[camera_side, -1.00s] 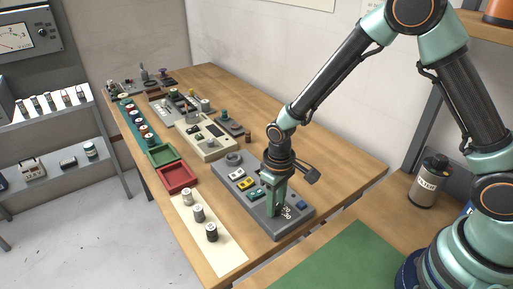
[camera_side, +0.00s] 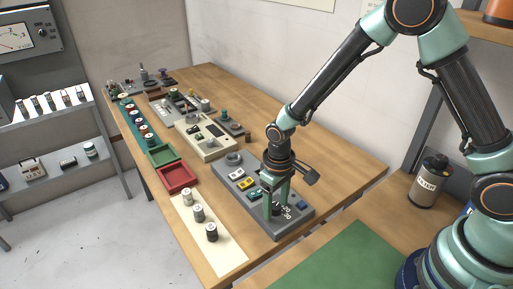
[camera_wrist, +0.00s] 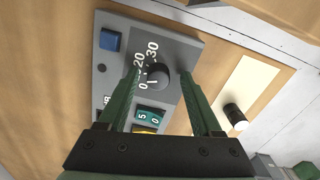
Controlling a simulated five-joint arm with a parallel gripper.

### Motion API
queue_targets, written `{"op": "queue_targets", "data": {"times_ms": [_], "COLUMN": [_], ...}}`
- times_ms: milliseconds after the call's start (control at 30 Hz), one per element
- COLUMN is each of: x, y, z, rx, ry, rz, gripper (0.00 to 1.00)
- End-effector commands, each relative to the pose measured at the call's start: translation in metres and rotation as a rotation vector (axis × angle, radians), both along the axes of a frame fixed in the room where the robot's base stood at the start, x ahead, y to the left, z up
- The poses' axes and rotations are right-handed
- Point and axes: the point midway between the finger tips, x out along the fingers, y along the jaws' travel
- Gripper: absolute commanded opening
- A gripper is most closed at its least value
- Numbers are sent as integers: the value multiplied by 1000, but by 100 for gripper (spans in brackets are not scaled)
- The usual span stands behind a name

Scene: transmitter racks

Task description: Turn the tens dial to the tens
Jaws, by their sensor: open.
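The tens dial (camera_wrist: 158,75) is a dark round knob with a pale pointer mark, on a grey panel (camera_wrist: 112,72). White numerals around it include 0, 20 and 30; the one between 0 and 20 is hard to read. The mark seems to face the left side, near the 0. My gripper (camera_wrist: 160,73) is open, with its green fingers on either side of the dial. I cannot tell whether they touch it. In the side view, my gripper (camera_side: 276,206) points down over the near end of the panel (camera_side: 234,177).
The panel also bears a blue button (camera_wrist: 110,40) and green number windows (camera_wrist: 148,115). A red tray (camera_side: 177,178) and a beige device (camera_side: 201,141) stand farther back.

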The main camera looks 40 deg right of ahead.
Motion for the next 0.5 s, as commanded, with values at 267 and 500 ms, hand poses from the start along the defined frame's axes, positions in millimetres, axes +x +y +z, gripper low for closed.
{"op": "queue_targets", "data": {"times_ms": [267,500], "x": [2,1], "y": [0,1], "z": [31,79], "rx": [2,2], "ry": [-6,-6], "rz": [-1,0], "gripper": [66,66]}}
